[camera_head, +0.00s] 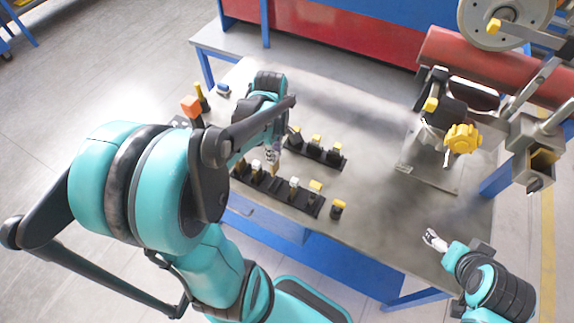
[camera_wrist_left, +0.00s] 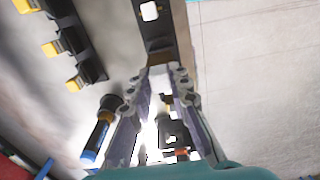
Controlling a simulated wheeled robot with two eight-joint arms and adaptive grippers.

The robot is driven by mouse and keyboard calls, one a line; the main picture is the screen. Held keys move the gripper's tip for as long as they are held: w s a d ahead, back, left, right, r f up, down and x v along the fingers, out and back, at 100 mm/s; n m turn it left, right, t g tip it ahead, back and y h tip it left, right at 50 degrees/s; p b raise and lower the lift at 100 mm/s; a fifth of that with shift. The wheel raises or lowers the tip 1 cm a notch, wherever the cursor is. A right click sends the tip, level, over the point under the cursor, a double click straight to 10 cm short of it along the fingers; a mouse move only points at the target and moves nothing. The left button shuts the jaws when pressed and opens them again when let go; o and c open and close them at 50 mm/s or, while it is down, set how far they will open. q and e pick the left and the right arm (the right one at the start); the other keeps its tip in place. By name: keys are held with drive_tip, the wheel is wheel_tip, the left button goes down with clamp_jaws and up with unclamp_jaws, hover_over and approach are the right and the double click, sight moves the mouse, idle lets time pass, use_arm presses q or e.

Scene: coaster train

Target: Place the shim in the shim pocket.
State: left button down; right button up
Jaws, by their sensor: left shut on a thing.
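My left gripper (camera_head: 273,160) reaches down over the front black rack (camera_head: 308,204) on the table. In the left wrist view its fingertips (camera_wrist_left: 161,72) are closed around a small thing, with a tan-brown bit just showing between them. That bit may be the shim; the fingers hide most of it. The rack (camera_wrist_left: 156,25) lies just beyond the fingertips in that view. I cannot tell whether the held piece touches the rack. I cannot make out the shim pocket. My right gripper (camera_head: 434,241) hangs near the table's right front, away from the racks; its jaw gap is unclear.
A second black rack (camera_head: 318,149) with yellow-topped pieces stands behind the front one. A loose dark piece (camera_head: 338,209) stands at the front rack's right end. A yellow knob (camera_head: 463,138) and machine parts occupy the right. The table's middle (camera_head: 370,150) is clear.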

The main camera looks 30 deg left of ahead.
sight(275, 170)
use_arm(q)
wheel_tip(275, 170, down, 10)
drive_tip(key=b, duration=0.2)
drive_tip(key=shift+a+r+b, duration=0.15)
drive_tip(key=shift+r+b, duration=0.05)
drive_tip(key=shift+b, duration=0.15)
drive_tip(key=shift+s, duration=0.1)
drive_tip(key=shift+f, duration=0.2)
drive_tip(key=c, duration=1.4)
unclamp_jaws()
drive_tip(key=shift+r, duration=0.1)
